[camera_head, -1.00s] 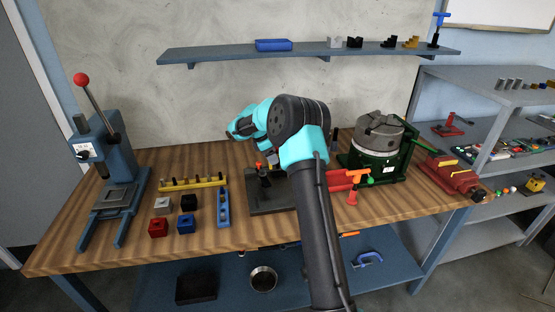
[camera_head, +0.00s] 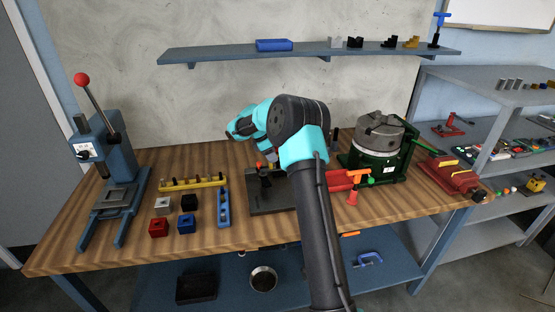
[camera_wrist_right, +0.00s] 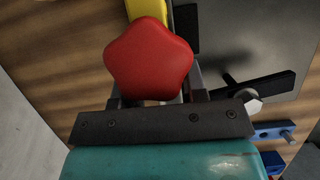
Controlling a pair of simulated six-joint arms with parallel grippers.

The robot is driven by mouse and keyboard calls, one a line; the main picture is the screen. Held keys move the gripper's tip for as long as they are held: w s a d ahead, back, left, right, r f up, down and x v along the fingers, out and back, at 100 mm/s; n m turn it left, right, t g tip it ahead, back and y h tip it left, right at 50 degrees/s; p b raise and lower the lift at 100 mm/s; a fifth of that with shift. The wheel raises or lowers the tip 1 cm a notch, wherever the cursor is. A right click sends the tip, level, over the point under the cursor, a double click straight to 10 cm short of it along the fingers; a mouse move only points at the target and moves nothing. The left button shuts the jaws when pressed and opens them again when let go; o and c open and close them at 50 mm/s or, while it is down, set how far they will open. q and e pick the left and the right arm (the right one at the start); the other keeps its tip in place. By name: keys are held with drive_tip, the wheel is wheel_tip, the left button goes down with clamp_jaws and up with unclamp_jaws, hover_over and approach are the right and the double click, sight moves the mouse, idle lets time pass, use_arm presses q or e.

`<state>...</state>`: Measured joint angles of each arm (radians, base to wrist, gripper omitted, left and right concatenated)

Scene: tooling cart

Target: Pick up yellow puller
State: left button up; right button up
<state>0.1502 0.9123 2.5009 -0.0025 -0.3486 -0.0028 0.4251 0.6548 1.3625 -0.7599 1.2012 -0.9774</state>
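In the right wrist view a red star-shaped knob (camera_wrist_right: 148,60) fills the space in front of my right gripper (camera_wrist_right: 155,92). A yellow piece (camera_wrist_right: 146,9), likely the yellow puller, shows just beyond the knob and is mostly cut off by the frame's top edge. Grey finger parts show on both sides of the knob, which hides the fingertips, so I cannot tell whether they grip anything. In the head view my right arm reaches over the black fixture (camera_head: 285,203), and its wrist hides much of this spot. My left gripper is not in view.
A yellow bar with several pins (camera_head: 193,183), a blue bar (camera_head: 223,208) and small coloured blocks (camera_head: 186,225) lie left of the fixture. A blue lever press (camera_head: 110,165) stands far left. A red clamp (camera_head: 345,180) and a green-based chuck (camera_head: 378,150) stand right.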

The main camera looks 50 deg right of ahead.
drive_tip(key=shift+d, duration=0.1)
clamp_jaws()
drive_tip(key=shift+r, duration=0.1)
drive_tip(key=shift+s+d+r, duration=0.1)
drive_tip(key=shift+d, duration=0.05)
drive_tip(key=shift+s+d+r, duration=0.1)
drive_tip(key=shift+r, duration=0.05)
drive_tip(key=r, duration=0.9)
drive_tip(key=shift+a+r, duration=0.2)
drive_tip(key=shift+r, duration=0.05)
